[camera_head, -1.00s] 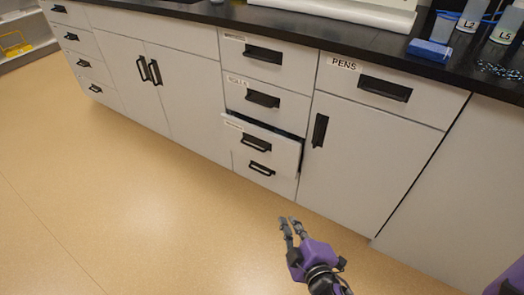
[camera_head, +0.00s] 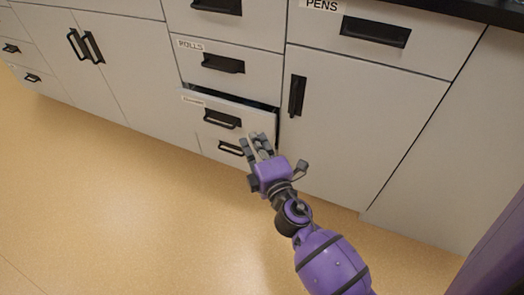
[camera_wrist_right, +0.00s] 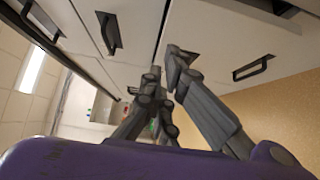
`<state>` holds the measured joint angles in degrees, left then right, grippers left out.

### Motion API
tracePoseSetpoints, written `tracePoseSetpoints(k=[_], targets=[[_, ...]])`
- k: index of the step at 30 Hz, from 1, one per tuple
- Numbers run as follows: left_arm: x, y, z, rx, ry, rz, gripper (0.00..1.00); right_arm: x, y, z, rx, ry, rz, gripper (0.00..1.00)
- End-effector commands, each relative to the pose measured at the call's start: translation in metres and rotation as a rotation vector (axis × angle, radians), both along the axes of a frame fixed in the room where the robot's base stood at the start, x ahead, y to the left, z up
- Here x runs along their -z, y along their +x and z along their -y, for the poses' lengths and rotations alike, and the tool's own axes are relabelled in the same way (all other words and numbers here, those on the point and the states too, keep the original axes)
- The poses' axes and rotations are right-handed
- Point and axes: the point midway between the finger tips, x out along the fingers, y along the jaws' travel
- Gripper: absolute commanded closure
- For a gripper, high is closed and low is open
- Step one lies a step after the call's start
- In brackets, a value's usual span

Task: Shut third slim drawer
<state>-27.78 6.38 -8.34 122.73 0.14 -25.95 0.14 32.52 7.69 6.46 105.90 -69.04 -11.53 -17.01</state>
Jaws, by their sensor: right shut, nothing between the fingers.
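The third slim drawer (camera_head: 192,106) stands partly open in the middle column of the grey cabinets, with a dark gap along its top edge. It has a black handle (camera_head: 222,118) and a small label. My right gripper (camera_head: 258,140) is in front of the drawer's lower right part in the head view, shut and empty. I cannot tell whether it touches the front. In the right wrist view the fingers (camera_wrist_right: 166,72) point toward pale cabinet fronts, and a black handle (camera_wrist_right: 253,68) shows to their right. My left gripper is not in view.
The ROLLS drawer (camera_head: 265,68) above looks closed, and the slim drawer below (camera_head: 208,147) is partly hidden. The PENS drawer (camera_head: 425,50) and a cabinet door (camera_head: 370,115) are at the right, both closed. The tan floor (camera_head: 110,200) in front is clear.

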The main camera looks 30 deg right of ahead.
Motion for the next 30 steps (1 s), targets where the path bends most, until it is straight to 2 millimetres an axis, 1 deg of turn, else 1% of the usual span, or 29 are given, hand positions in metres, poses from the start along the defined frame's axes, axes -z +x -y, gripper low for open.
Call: tracePoseSetpoints(k=[1,3,6,9,15,25,29,30], targets=[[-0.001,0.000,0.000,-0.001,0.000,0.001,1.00,-0.002,0.012,0.001,-0.001,-0.001,0.002,1.00],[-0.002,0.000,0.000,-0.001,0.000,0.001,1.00,-0.001,0.025,0.003,-0.001,-0.002,0.002,1.00],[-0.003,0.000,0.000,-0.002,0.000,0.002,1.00,0.000,0.034,0.018,0.001,-0.004,0.000,1.00],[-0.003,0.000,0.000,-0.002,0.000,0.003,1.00,0.001,0.041,0.026,0.000,-0.001,-0.001,1.00],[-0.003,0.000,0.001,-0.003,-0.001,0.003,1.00,0.001,0.047,0.034,0.001,0.001,-0.001,1.00],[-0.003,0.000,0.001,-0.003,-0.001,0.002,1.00,0.001,0.048,0.036,0.000,0.001,-0.001,1.00],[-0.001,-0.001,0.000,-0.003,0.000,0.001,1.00,0.000,0.060,0.051,0.000,0.000,0.001,1.00],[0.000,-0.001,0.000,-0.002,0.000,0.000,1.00,0.001,0.065,0.057,0.001,-0.001,0.000,1.00]])
